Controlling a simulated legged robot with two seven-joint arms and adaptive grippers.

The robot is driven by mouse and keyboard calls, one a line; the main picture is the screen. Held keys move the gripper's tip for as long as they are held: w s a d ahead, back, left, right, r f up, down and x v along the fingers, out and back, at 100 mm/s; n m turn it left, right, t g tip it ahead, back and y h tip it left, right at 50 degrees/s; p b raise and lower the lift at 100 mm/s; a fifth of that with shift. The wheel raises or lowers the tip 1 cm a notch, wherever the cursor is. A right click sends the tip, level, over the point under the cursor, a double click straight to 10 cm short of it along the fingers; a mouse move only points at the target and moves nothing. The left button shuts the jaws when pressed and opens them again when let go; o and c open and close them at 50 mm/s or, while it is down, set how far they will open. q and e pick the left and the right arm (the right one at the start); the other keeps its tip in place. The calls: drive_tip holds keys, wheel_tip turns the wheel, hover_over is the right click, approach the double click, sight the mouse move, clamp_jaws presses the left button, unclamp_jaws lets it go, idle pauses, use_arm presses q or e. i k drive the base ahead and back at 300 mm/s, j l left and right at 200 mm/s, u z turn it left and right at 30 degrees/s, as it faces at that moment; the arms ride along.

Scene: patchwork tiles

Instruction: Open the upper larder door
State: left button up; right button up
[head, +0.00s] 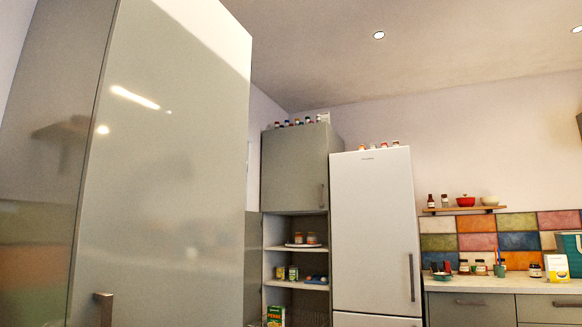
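A tall grey-green cabinet stands very close on the left, and its large glossy door (165,160) fills much of the head view. A short metal handle (103,309) shows at the lower left of this door, cut off by the bottom edge. The door looks shut against the cabinet. I cannot tell from the picture which of these is the larder. Neither gripper shows.
A white fridge (372,230) stands right of the open shelves (296,287), which hold jars and boxes. Jars stand on top of both. A counter (500,285) with small items runs along the right, under a wall shelf (464,209). The floor is out of view.

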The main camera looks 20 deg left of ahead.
sight(295, 159)
drive_tip(key=i+u, duration=0.2)
drive_tip(key=i+j, duration=0.1)
drive_tip(key=i, duration=3.9)
